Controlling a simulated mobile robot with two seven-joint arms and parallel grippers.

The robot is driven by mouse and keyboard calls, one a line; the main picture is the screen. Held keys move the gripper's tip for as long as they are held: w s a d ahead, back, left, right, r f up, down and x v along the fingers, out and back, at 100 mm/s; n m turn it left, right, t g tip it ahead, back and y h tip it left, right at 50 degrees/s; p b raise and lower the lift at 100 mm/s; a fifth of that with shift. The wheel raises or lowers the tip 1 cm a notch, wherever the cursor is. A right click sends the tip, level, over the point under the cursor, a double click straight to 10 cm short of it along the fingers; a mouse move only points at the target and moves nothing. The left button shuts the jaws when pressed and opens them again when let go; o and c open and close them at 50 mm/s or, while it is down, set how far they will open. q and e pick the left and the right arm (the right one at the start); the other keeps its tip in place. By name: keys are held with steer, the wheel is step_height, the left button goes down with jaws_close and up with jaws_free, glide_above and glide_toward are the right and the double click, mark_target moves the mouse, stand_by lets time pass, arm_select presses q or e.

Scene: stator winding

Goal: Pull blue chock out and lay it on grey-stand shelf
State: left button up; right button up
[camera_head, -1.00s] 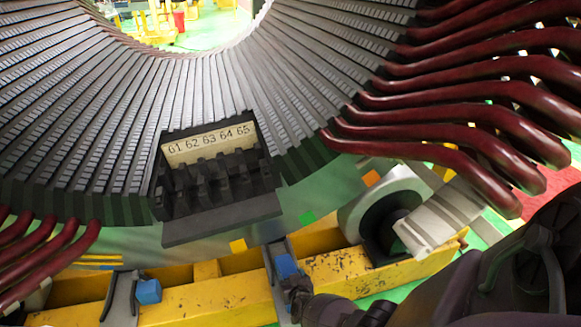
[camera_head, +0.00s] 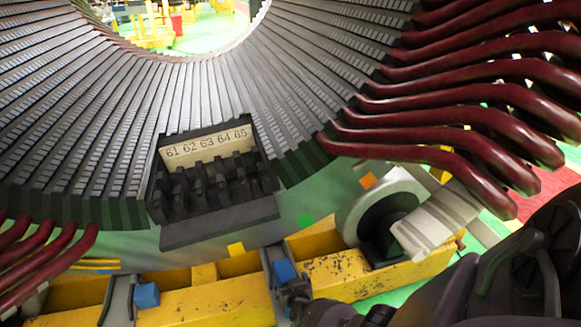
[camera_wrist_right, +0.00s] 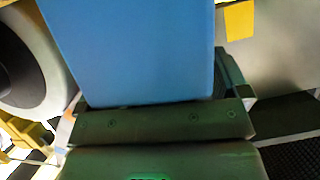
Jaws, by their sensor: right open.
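One blue chock (camera_head: 284,271) sits in a grey bracket on the yellow beam. My right gripper (camera_head: 290,289) is at this chock's lower end, with its jaws open. The chock fills much of the right wrist view (camera_wrist_right: 135,50), right in front of the gripper; whether the jaws touch it cannot be told. A second blue chock (camera_head: 147,295) sits in another grey bracket (camera_head: 121,299) to the left. A light grey block (camera_head: 437,218) stands at the right; I cannot tell whether it is the grey stand. My left gripper is not in view.
The stator ring with dark red coil ends (camera_head: 470,143) arches above.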

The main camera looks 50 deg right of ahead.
steer(key=shift+s+a+r, duration=0.15)
steer(key=shift+r, duration=0.1)
steer(key=p+v, duration=0.1)
steer(key=v, duration=0.1)
steer(key=r+p+v, duration=0.1)
steer(key=p+v, duration=0.1)
steer(key=v, duration=0.1)
steer(key=shift+w, duration=0.3)
arm_select(q)
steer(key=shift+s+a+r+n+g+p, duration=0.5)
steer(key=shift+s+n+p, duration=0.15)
steer(key=shift+p, duration=0.7)
arm_select(e)
steer(key=shift+s+a+r, duration=0.1)
steer(key=shift+s+a, duration=0.3)
steer(key=shift+s, duration=0.4)
steer(key=shift+s+a+r, duration=0.15)
steer(key=shift+s+a, duration=0.3)
steer(key=shift+s, duration=0.4)
steer(key=shift+s+a+r, duration=0.1)
steer(key=shift+s+a, duration=0.3)
steer(key=shift+s, duration=0.4)
steer(key=shift+w, duration=0.1)
